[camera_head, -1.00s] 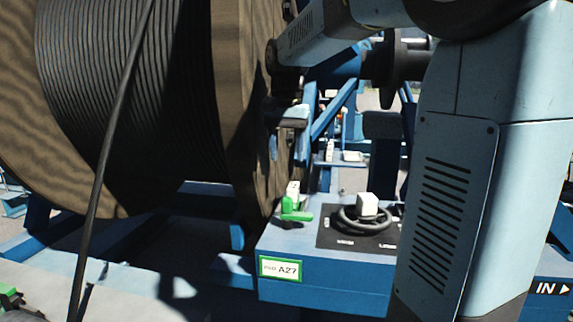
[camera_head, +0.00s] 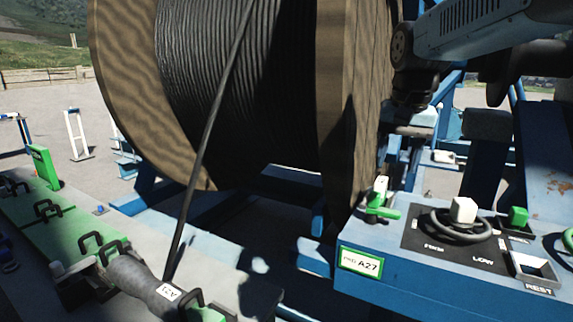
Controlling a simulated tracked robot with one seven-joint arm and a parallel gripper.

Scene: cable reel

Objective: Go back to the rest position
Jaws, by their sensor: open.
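My pale blue arm (camera_head: 475,28) reaches in from the top right and ends in a dark wrist (camera_head: 408,70). My gripper (camera_head: 415,128) hangs below the wrist, beside the right flange of the cable reel (camera_head: 345,110). It is small and partly lost against the blue frame behind, so its fingertips are hard to make out. I see nothing held in it. The blue control box (camera_head: 400,285) with the label A27 stands below and to the right. A square holder marked REST (camera_head: 535,268) is on its top at the right.
A black cable (camera_head: 210,130) runs down from the reel to a grey connector (camera_head: 145,285) by the green rack (camera_head: 60,225) at lower left. The box carries a green lever (camera_head: 382,212), a round dial with a white knob (camera_head: 464,210) and a green switch (camera_head: 518,216).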

